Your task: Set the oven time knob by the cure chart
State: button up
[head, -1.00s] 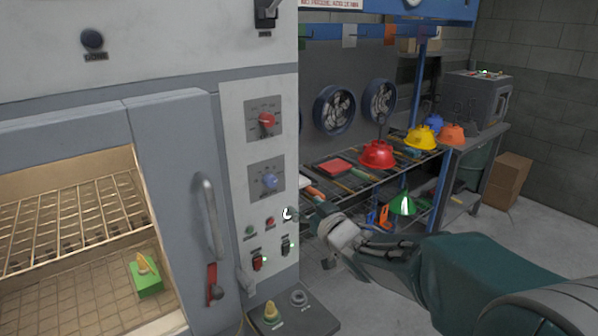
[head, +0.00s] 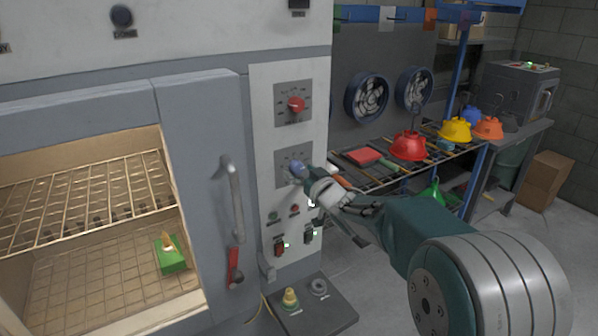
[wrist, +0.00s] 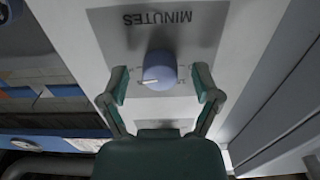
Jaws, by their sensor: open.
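The blue time knob (head: 297,170) sits on the lower dial plate (head: 283,160) of the oven's control panel. In the wrist view the knob (wrist: 160,71) is round and pale blue, with a white pointer line toward the left of the picture. The word MINUTES is upside down on the plate (wrist: 120,35). No cure chart can be made out.
A red knob (head: 296,104) is above on the same panel. Below are small buttons and two switches (head: 280,246). The oven door handle (head: 233,198) stands out at the left. A rack with coloured hoods (head: 408,146) stands at the right.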

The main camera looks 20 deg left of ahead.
jog(key=shift+w+a, duration=0.15)
jog(key=shift+c, duration=0.3)
grip_shut()
